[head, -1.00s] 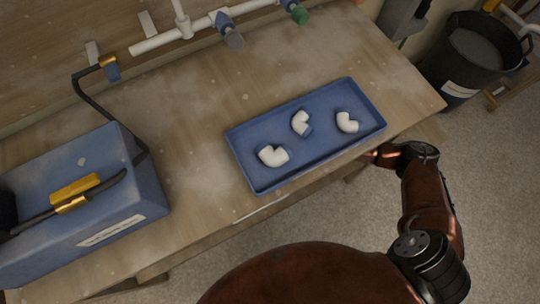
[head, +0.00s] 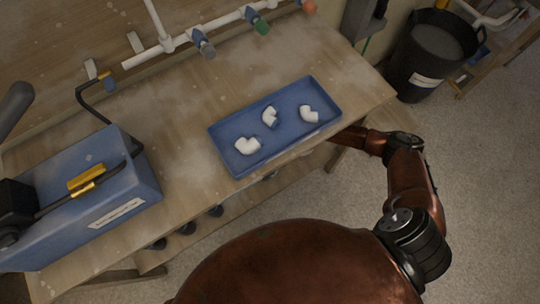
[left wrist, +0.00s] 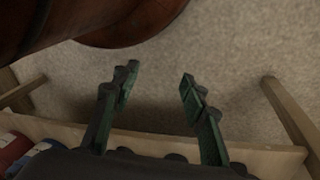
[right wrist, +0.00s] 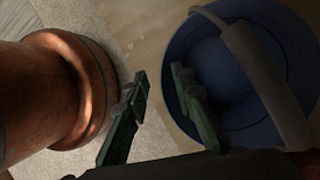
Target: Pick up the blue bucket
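The blue bucket (right wrist: 180,97) shows in the right wrist view, seen from above into its open top, with a thick grey handle (right wrist: 262,75) across its right side. I cannot see it in the head view. My right gripper (right wrist: 158,88) is open, with one finger over the bucket's left part and the other just outside its rim; contact cannot be told. My left gripper (left wrist: 158,80) is open and empty in the left wrist view, with carpet and a wooden board edge below it. Both grippers are hidden in the head view.
A wooden workbench (head: 185,185) holds a blue tray (head: 228,160) with white pipe elbows and a blue toolbox (head: 140,185). White pipes with valves (head: 205,45) run along its back. A black bucket (head: 415,75) stands on the floor at the back right. Carpet at right is clear.

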